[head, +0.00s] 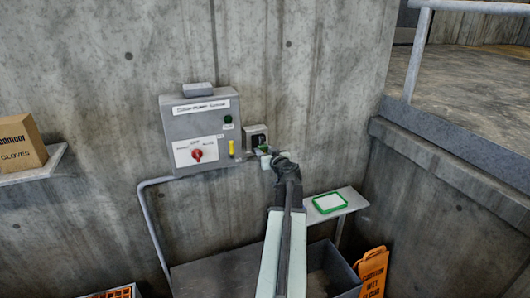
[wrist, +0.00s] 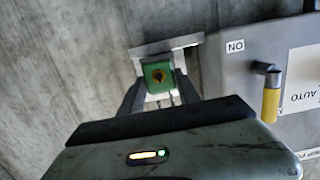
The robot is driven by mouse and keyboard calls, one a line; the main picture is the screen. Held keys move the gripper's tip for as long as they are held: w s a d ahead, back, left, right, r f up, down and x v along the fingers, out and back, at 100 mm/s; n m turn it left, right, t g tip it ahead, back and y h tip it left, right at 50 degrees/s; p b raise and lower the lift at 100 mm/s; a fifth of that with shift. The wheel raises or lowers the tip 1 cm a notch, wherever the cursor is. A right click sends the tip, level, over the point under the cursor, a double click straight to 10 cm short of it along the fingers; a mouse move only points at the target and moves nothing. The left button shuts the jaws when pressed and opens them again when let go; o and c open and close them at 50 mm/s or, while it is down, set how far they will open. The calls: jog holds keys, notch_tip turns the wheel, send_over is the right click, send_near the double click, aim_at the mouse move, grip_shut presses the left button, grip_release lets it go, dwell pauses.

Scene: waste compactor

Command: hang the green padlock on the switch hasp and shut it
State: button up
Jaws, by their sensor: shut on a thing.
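My gripper (head: 271,158) is in front of the wall, just right of the grey control box (head: 199,127). It is shut on the green padlock (wrist: 158,76), whose face with a dark keyhole shows between the two fingers in the wrist view. A little of the padlock's green (head: 263,147) shows in the head view. A pale metal plate (wrist: 182,43) lies right behind the padlock; I cannot tell whether they touch. The shackle and the hasp opening are hidden. The control box carries a red rotary switch (head: 197,154).
A yellow-gripped lever (wrist: 271,97) sticks out beside the padlock and shows on the box (head: 231,148).

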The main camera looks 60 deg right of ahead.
jog(key=shift+r+x, duration=0.15)
jog(key=shift+x, duration=0.9)
jog(key=shift+r+x, duration=0.15)
jog(key=shift+x, duration=0.9)
dwell(0.5)
jog(key=shift+f, duration=0.2)
dwell(0.4)
jog(key=o, duration=1.3)
jog(key=shift+c, duration=0.5)
jog(key=shift+p+v, duration=0.35)
jog(key=shift+v, duration=3.25)
jog(key=shift+d, duration=0.1)
